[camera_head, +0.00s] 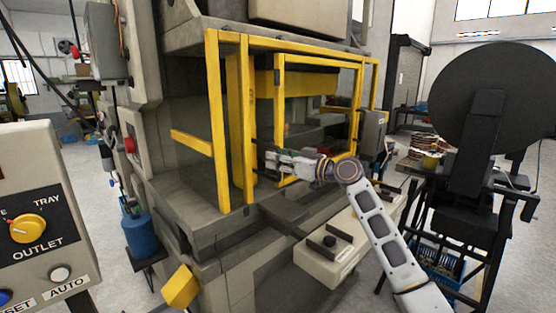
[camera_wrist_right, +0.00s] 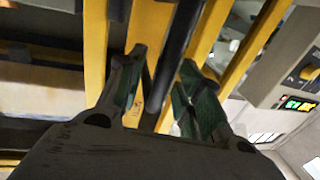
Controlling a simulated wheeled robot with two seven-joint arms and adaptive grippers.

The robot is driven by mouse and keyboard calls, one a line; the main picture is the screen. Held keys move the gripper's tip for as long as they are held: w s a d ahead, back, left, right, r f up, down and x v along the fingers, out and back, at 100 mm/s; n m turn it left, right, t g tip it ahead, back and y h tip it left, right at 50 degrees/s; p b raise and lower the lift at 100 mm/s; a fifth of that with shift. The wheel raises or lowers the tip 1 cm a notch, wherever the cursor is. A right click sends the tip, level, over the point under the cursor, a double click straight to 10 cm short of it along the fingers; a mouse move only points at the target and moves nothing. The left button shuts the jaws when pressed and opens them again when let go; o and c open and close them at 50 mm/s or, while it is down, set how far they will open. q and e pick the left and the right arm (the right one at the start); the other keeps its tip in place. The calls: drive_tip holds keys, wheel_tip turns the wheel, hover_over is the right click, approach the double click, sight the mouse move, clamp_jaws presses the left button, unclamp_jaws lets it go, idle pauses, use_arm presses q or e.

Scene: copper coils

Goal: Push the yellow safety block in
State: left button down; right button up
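A yellow block (camera_head: 181,287) sits low at the front left corner of the press, and I take it to be the safety block. My right gripper (camera_head: 258,155) is well above and to the right of it, at the yellow guard door frame (camera_head: 279,115). In the right wrist view the two fingers of my right gripper (camera_wrist_right: 163,62) are apart. A dark bar (camera_wrist_right: 180,40) runs between them, closer to the right finger; I cannot tell whether they touch it. My left gripper is out of view.
The grey press (camera_head: 245,285) fills the middle. A control panel (camera_head: 45,225) stands close at left, with a blue canister (camera_head: 139,234) behind it. A control box (camera_head: 330,255) juts out in front of the press. A large black reel (camera_head: 490,90) stands at right.

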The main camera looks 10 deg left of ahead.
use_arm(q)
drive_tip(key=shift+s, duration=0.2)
use_arm(e)
drive_tip(key=shift+d+f, duration=0.1)
drive_tip(key=shift+d, duration=0.05)
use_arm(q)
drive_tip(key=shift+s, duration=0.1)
use_arm(e)
drive_tip(key=v, duration=1.1)
drive_tip(key=shift+d, duration=0.2)
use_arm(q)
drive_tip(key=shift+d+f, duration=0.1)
use_arm(e)
drive_tip(key=shift+s, duration=0.2)
